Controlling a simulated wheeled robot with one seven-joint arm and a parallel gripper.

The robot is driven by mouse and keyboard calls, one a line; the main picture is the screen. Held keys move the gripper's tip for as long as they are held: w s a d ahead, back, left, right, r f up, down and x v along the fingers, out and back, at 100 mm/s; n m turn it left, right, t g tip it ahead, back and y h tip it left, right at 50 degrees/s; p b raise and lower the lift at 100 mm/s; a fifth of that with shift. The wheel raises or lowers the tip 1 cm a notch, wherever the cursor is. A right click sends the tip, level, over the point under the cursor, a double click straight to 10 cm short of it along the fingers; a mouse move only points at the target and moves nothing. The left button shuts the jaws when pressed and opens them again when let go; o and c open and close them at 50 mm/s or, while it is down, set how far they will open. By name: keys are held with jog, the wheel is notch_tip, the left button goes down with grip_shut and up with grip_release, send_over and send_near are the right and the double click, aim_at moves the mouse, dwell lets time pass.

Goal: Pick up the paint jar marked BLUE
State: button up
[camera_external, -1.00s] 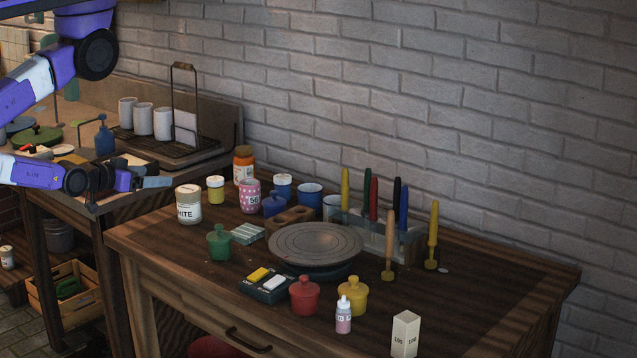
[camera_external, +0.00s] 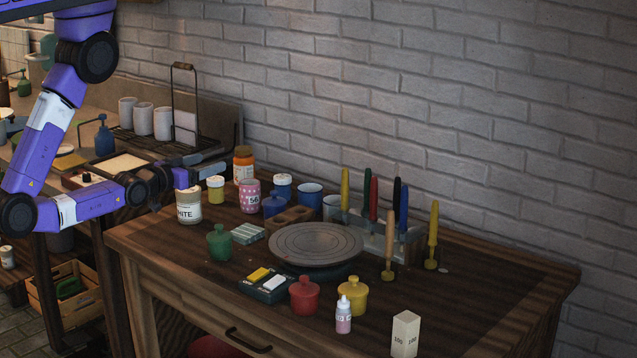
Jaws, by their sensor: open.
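My gripper (camera_external: 216,161) is open and empty, at the table's back left, above and behind the jar whose label ends in ITE (camera_external: 188,206). It is to the left of both blue jars and apart from them.
A yellow jar (camera_external: 216,190), a pink dotted jar (camera_external: 250,195) and an orange bottle (camera_external: 243,165) stand near my gripper. A round turntable (camera_external: 315,240), wooden block (camera_external: 288,218) and tool rack fill the middle. Green, red and yellow lidded jars stand nearer the front.

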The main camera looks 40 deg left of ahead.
jog(key=w+a+f+n+g+y, duration=0.1)
jog(key=w+f, duration=0.1)
jog(key=w, duration=1.1)
jog(key=w+f+g, duration=0.1)
jog(key=w+f, duration=0.1)
jog(key=w, duration=1.1)
jog(key=n+g+y, duration=0.1)
jog(key=g, duration=0.3)
send_near(281, 177)
notch_tip(281, 177, down, 2)
jog(key=w, duration=0.2)
jog(key=shift+w+a+f, duration=0.1)
jog(key=shift+w+f, duration=0.1)
jog(key=shift+w, duration=0.1)
jog(key=shift+x, duration=1)
jog(key=shift+r+x, duration=0.15)
jog(key=shift+x, duration=1.15)
jog(key=shift+r+x, duration=0.15)
jog(key=shift+x, duration=1.1)
jog(key=shift+w, duration=0.2)
jog(key=shift+c, duration=0.2)
jog(key=c, duration=1.5)
